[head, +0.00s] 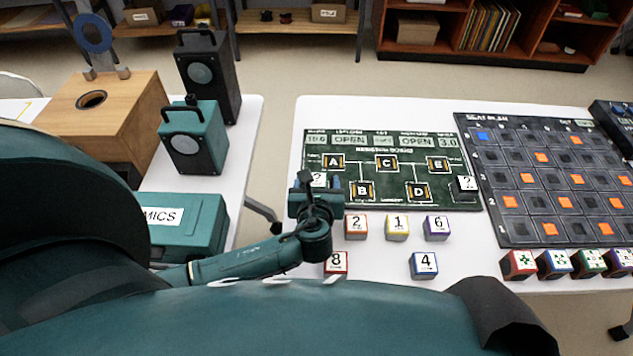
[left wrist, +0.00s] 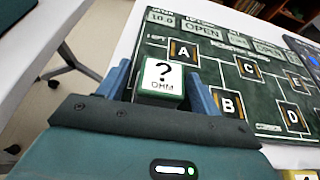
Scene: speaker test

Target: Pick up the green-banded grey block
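The green-banded block (left wrist: 162,80) has a white top marked "? OHM" and sits at the left end of the dark green circuit board (left wrist: 210,72), near slot A. In the head view its white top (head: 318,179) shows just behind my left gripper, partly hidden. My left gripper (left wrist: 160,88) has its two blue fingers on either side of the block, with narrow gaps showing, so it looks open around it. In the head view the left gripper (head: 317,188) is at the board's left edge. My right gripper is not in view.
Another "?" block (head: 467,184) lies at the board's right end. Several numbered blocks, such as block 2 (head: 356,226) and block 8 (head: 336,262), stand close in front on the white table (head: 385,285). A seat-plan board (head: 535,238) is to the right.

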